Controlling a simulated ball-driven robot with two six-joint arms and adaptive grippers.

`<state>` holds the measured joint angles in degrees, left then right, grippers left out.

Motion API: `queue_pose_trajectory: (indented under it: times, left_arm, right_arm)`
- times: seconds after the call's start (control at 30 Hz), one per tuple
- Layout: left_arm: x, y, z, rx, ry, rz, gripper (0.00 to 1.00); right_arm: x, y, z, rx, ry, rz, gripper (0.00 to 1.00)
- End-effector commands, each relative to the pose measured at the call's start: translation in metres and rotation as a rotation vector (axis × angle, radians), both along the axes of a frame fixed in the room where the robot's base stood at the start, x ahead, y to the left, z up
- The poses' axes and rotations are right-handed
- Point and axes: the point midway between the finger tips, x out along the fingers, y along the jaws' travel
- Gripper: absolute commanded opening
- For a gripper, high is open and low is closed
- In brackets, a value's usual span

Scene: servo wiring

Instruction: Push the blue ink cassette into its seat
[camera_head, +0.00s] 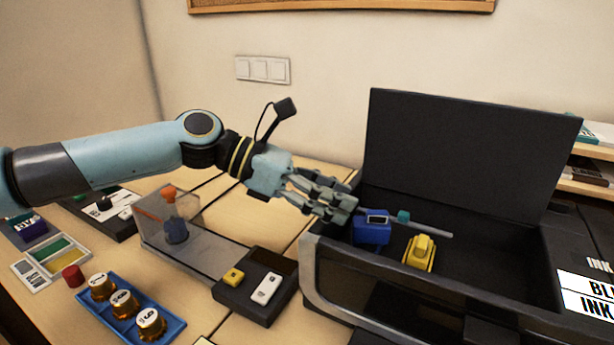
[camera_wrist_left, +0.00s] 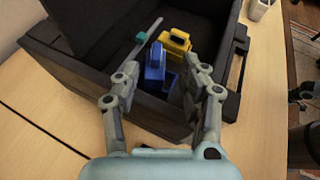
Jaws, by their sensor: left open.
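The blue ink cassette (camera_head: 371,229) stands in the left part of the open black printer's bay. It also shows in the left wrist view (camera_wrist_left: 154,66), ahead of and between my fingers. My left gripper (camera_head: 345,207) is open at the printer's left wall, its fingertips close to the blue cassette; I cannot tell whether they touch it. In the left wrist view the two fingers (camera_wrist_left: 163,88) are apart with nothing between their tips. A yellow cassette (camera_head: 419,252) sits to the right of the blue one. My right gripper is not in view.
The printer's raised lid (camera_head: 465,150) stands behind the bay. A thin grey bar with a teal block (camera_head: 403,216) crosses behind the cassettes. The printer's front wall (camera_head: 345,290) is near. A clear box, a button unit (camera_head: 256,290) and a blue tray (camera_head: 135,318) of bottles stand left.

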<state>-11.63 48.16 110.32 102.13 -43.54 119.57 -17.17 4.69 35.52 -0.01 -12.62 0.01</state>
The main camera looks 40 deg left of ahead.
Motion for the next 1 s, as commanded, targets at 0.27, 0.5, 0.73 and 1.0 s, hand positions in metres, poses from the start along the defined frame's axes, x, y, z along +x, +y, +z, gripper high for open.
queue_pose_trajectory:
  times: [0.27,0.5,0.73,1.0]
  left_arm:
    - [-0.024,0.032,0.020,0.002,0.002,-0.002,0.44]
    - [-0.030,0.040,0.022,0.000,0.000,0.000,0.44]
    - [-0.030,0.040,0.021,-0.001,-0.001,0.000,0.44]
    - [-0.030,0.040,0.021,-0.001,-0.001,0.000,0.44]
  right_arm:
    - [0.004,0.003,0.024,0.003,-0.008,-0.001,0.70]
    - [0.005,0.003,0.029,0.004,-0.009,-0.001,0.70]
    - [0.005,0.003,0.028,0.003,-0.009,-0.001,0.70]
    - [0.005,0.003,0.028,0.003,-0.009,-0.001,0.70]
